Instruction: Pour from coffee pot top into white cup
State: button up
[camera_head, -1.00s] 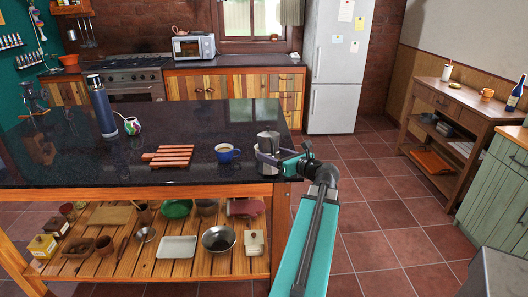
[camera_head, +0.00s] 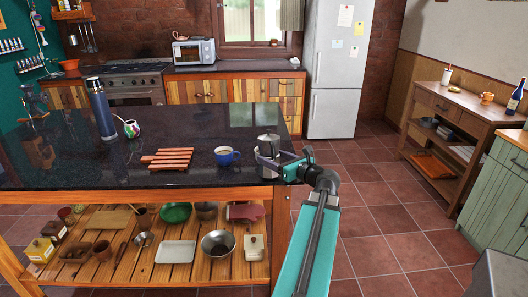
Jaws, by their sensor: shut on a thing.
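A silver metal coffee pot (camera_head: 267,143) stands at the right end of the dark island counter, looking upright. My gripper (camera_head: 281,160) comes in from the right and is shut on the pot; the fingers partly hide its lower part. I cannot tell whether the pot touches the counter. I cannot clearly make out a white cup; a pale patch beside the pot's lower left is too small to identify.
Bowls and trays fill the shelf below. Tiled floor is clear to the right.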

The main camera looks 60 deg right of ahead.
jog(key=shift+s+a+f+n+t+b, duration=0.15)
jog(key=shift+f+n+t+b, duration=0.3)
jog(key=shift+b, duration=1.75)
jog(key=shift+a+t+b, duration=0.1)
jog(key=shift+t+b, duration=0.25)
jog(key=shift+b, duration=0.35)
jog(key=shift+s, duration=0.15)
